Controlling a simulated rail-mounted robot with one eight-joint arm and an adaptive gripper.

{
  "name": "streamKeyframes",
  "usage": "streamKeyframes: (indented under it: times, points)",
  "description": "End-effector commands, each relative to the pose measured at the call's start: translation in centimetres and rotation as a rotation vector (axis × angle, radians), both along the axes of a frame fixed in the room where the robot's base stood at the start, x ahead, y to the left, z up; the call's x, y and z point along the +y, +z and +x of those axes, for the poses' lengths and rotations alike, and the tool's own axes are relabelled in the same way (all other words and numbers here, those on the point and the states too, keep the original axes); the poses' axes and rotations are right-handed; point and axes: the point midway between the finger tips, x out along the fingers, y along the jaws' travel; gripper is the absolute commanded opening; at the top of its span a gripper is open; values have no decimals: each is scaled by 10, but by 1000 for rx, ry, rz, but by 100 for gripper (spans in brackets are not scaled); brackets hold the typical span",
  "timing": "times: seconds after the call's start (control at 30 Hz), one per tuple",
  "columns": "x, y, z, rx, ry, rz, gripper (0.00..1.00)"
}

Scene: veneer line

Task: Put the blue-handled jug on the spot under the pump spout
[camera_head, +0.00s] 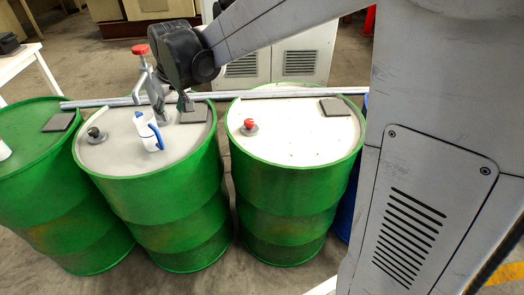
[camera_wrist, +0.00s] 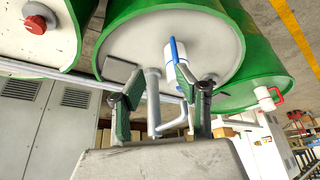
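The white jug with a blue handle (camera_head: 146,131) stands upright on the grey lid of the middle green drum (camera_head: 120,158). In the wrist view the jug (camera_wrist: 181,47) shows just beyond the right fingertip, partly hidden by it. The grey pump (camera_head: 152,90) with a red knob stands behind the jug, and its pipe (camera_wrist: 153,90) shows between my fingers in the wrist view. I cannot make out a marked spot under the spout. My gripper (camera_head: 185,104) is above the drum's far side, right of the pump. Its fingers (camera_wrist: 155,92) are apart and hold nothing.
A dark square pad (camera_head: 194,114) and a black knob (camera_head: 95,134) are on the middle lid. The right drum (camera_head: 290,150) has a red knob (camera_head: 249,124). A rail (camera_head: 240,95) runs behind the drums. A red-handled white jug (camera_wrist: 268,98) is on the neighbouring drum.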

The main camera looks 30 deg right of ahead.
Motion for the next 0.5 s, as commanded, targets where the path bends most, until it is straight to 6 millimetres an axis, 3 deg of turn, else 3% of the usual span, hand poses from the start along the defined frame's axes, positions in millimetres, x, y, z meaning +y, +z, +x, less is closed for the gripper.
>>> streamKeyframes:
  times: [0.2, 0.5]
  points:
    - [-38, 32, -62, -36, -67, 7, 32]
    - [-81, 51, -146, -86, -155, 17, 32]
